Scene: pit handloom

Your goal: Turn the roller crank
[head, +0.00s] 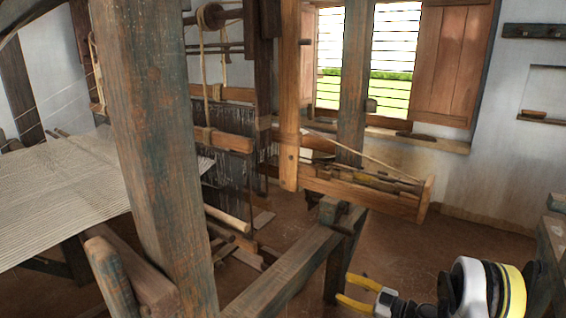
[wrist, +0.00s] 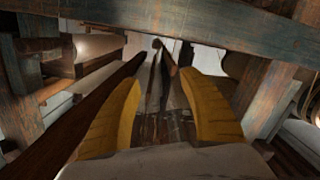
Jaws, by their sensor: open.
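My gripper (head: 346,287) is at the lower right of the head view, its yellow fingers open, empty and pointing left. The fingers also show in the wrist view (wrist: 160,80), spread apart, with nothing held between them. A dark wooden bar (wrist: 85,115) runs diagonally beside the left finger in the wrist view; I cannot tell whether it touches the finger or is part of the crank. A rounded wooden beam end (head: 105,272) shows at the lower left of the head view, by the cloth. I cannot pick out the roller crank with certainty in either view.
A thick loom post (head: 152,150) blocks much of the left side. A low frame beam (head: 285,262) lies left of my gripper. White cloth (head: 50,200) stretches at far left. A wooden batten (head: 365,192) hangs mid-view. Another wooden frame (head: 553,235) stands at the right edge.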

